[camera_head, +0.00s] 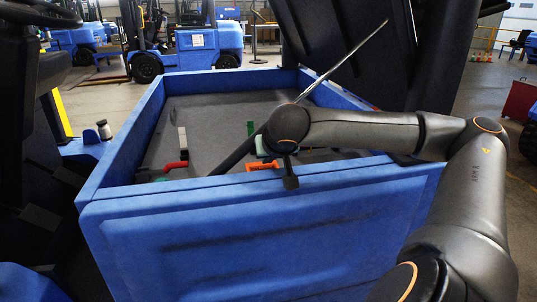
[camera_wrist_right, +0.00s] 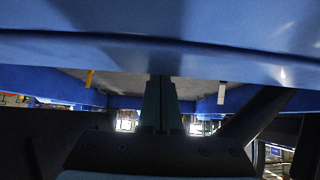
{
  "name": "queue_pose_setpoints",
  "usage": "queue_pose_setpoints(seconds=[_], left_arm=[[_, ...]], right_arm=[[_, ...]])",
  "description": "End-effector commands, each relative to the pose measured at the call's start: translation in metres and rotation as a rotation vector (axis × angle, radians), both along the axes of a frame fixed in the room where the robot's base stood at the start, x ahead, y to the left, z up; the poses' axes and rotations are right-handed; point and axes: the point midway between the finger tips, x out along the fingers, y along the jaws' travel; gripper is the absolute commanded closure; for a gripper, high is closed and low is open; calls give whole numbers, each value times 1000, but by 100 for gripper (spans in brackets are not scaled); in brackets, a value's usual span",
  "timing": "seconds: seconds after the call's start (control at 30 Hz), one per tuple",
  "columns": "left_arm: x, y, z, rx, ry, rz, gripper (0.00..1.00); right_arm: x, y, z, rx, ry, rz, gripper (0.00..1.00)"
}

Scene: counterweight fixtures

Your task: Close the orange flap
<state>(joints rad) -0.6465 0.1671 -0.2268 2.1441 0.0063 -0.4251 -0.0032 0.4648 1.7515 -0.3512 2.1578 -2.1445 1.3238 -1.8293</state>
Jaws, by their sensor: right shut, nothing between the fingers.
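A small orange piece (camera_head: 262,165), which looks like the orange flap, sits at the inner edge of the near wall of a blue box (camera_head: 262,195). Whether it is open or closed is hard to tell. My right gripper (camera_head: 290,182) points down at the near rim, just right of the orange piece. It is shut and empty. In the right wrist view its closed fingers (camera_wrist_right: 160,103) show below a blue surface (camera_wrist_right: 150,48). An orange strip (camera_wrist_right: 89,78) is to their left; I cannot tell if it is the same piece. My left gripper is not in view.
A red handle (camera_head: 177,165), a white strip (camera_head: 183,137) and a green strip (camera_head: 250,128) are inside the box. A raised black panel (camera_head: 400,55) and a silver rod (camera_head: 345,60) stand over its right side. Blue forklifts (camera_head: 205,45) are behind.

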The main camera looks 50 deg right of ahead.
Motion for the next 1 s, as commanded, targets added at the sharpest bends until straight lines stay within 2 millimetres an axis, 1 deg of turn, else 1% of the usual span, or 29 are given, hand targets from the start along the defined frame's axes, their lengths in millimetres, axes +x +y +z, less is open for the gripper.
queue_pose_setpoints(seconds=[0.03,0.07,0.1,0.2,0.4,0.5,0.63,0.8,1.0], left_arm=[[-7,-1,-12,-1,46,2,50],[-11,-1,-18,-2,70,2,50],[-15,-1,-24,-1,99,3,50],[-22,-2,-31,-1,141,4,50],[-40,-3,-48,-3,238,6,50],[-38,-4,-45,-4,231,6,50],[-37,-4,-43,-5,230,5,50],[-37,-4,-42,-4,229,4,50],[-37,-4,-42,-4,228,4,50]], right_arm=[[0,0,1,0,-1,-1,100],[0,0,1,0,-1,-1,100],[-2,1,5,-4,-3,1,100],[-18,14,25,-7,-2,1,100],[-45,38,56,-3,3,1,100],[-56,47,68,0,4,1,100],[-65,55,78,3,7,2,100],[-70,59,83,4,11,0,100],[-70,59,83,4,11,1,100]])
